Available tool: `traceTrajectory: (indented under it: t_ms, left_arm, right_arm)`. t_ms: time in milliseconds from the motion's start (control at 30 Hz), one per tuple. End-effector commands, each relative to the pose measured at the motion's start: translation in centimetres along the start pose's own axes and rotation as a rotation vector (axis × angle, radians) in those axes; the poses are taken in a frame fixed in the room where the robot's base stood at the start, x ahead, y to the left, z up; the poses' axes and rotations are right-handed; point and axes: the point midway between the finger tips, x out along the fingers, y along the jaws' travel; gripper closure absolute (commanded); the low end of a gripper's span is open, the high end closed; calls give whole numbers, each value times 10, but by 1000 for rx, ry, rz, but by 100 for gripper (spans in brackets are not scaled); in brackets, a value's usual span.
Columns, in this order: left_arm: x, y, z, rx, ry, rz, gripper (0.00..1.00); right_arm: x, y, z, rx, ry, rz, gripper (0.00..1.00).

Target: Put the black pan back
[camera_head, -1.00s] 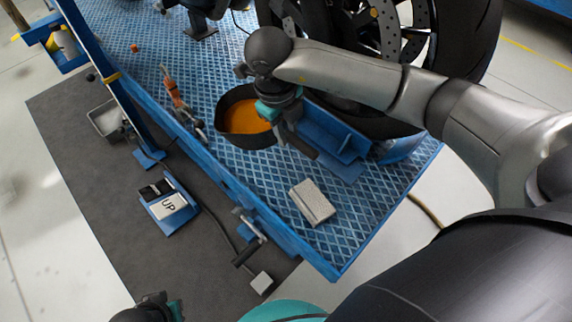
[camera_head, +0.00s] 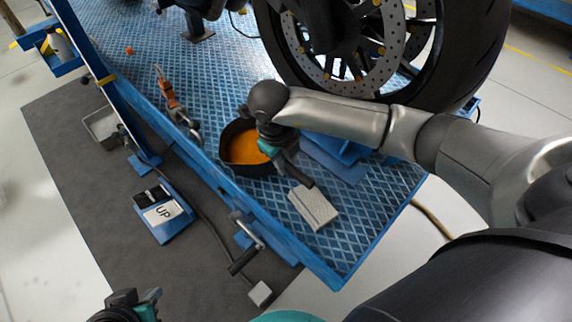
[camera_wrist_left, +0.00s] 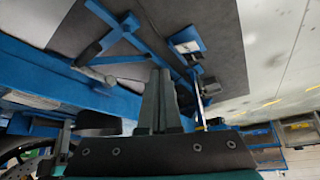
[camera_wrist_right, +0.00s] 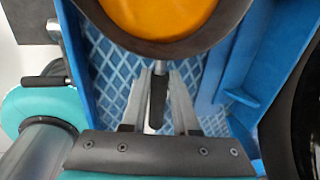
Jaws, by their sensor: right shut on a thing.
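The black pan (camera_head: 228,140), with an orange inside, is over the near part of the blue patterned platform (camera_head: 378,215), by its near-left edge. My right gripper (camera_head: 288,152) is shut on its handle, whose dark end sticks out to the lower right. In the right wrist view the handle (camera_wrist_right: 158,95) lies between the two fingers and the pan rim (camera_wrist_right: 160,48) is just ahead. I cannot tell whether the pan bottom touches the platform. My left gripper (camera_wrist_left: 160,100) has its fingers together and empty; it shows at the bottom left of the head view (camera_head: 135,305), away from the pan.
A grey block (camera_head: 313,206) lies on the platform just below the handle. A motorcycle wheel (camera_head: 455,60) and blue chock (camera_head: 340,155) stand behind. An orange-handled tool (camera_head: 167,93) lies to the left. A crank (camera_head: 245,250) juts from the platform's edge. An UP pedal (camera_head: 163,213) sits on the floor mat.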

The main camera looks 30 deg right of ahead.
Motion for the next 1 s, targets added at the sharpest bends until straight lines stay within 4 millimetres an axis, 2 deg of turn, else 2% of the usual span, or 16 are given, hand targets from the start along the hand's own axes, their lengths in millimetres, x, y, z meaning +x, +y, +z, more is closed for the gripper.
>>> traceTrajectory:
  t_ms: [167, 200, 467, 767, 1000]
  left_arm:
    - [0, 1, -2, 1, 11, 3, 100]
    - [0, 1, -2, 1, 11, 3, 100]
    - [0, 1, -2, 1, 11, 2, 100]
    - [-1, 0, -1, -1, 1, 0, 100]
    - [-2, -10, 16, -12, -123, -25, 100]
  right_arm:
    - [2, 0, 0, 0, 1, 0, 100]
    - [3, 1, -2, -2, 7, 0, 71]
    - [3, 0, -1, -1, 5, 0, 42]
    - [0, 0, -1, 0, 3, 0, 42]
    - [-30, -1, 0, -1, 1, -1, 42]
